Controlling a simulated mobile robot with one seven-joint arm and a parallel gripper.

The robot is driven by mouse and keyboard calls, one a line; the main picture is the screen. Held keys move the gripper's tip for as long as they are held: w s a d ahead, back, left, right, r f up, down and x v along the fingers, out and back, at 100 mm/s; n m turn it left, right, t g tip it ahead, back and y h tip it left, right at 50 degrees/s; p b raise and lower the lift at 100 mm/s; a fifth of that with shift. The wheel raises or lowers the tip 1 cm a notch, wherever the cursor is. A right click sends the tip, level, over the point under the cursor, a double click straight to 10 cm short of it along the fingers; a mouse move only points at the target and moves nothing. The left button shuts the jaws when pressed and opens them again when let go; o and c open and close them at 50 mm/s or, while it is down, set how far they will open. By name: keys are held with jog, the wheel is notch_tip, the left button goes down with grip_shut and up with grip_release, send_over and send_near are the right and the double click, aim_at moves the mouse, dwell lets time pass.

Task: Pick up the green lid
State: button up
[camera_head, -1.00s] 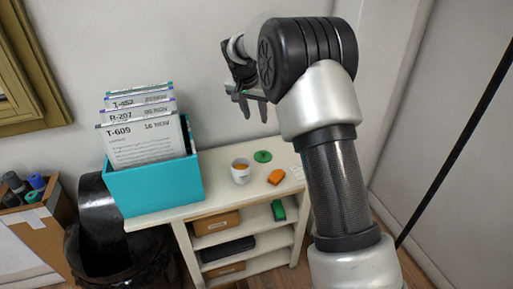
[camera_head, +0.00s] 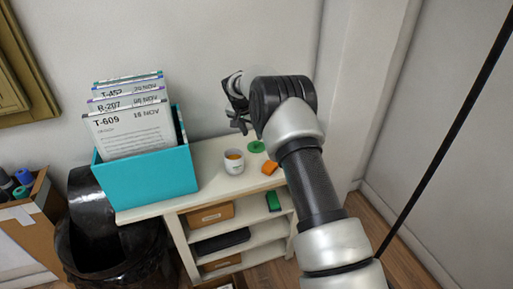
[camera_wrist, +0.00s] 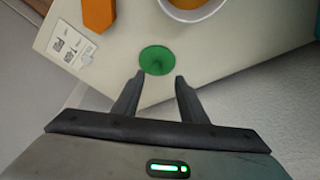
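The green lid (camera_head: 256,147) is a small flat disc lying on the white shelf top, behind the orange block and right of the white cup. In the wrist view the lid (camera_wrist: 157,60) lies just beyond my fingertips, roughly centred between them. My gripper (camera_wrist: 158,77) is open and empty, with a gap between its two dark fingers. In the head view my gripper (camera_head: 243,125) hangs above the shelf near the lid, partly hidden by my arm. The fingers appear apart from the lid.
A white cup (camera_head: 234,167) with orange contents stands left of the lid. An orange block (camera_head: 270,168) lies in front of it. A white card (camera_wrist: 71,45) lies on the top. A teal file box (camera_head: 150,182) fills the left side. The wall is close behind.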

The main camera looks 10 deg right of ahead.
aim_at(256, 141)
jog(key=x, duration=0.5)
jog(key=shift+s+d+b, duration=0.1)
jog(key=shift+d+b, duration=0.25)
jog(key=shift+d, duration=0.05)
jog(key=shift+c, duration=0.2)
grip_shut()
